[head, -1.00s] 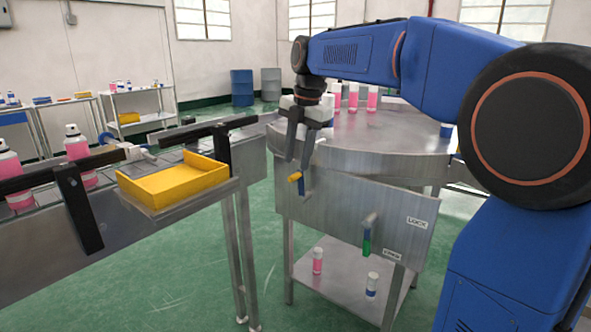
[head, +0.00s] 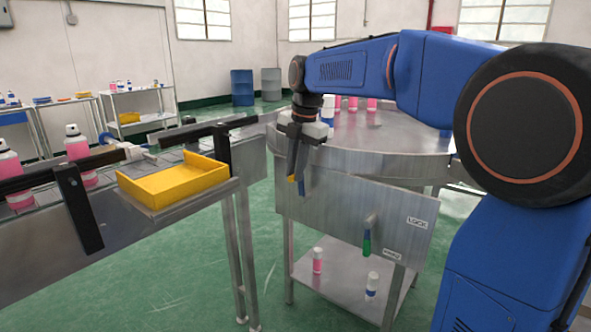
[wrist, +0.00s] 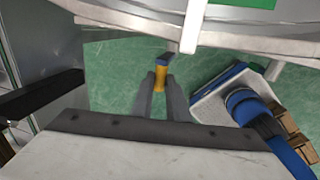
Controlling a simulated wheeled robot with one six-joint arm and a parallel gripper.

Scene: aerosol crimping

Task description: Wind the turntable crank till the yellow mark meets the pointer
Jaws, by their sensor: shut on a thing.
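The round metal turntable (head: 385,164) stands on its bench, with its rim behind and right of my gripper. The crank's yellow grip (head: 291,178) is at the bench's left front corner. In the wrist view the yellow grip (wrist: 160,79) stands between my two fingers, at their tips. My gripper (head: 297,181) points down and is shut on this grip; it also shows in the wrist view (wrist: 160,88). The rest of the crank is mostly hidden. I cannot make out the yellow mark or the pointer in either view.
A yellow tray (head: 170,184) sits on the conveyor end to the left. Pink cans (head: 371,104) stand on the turntable.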

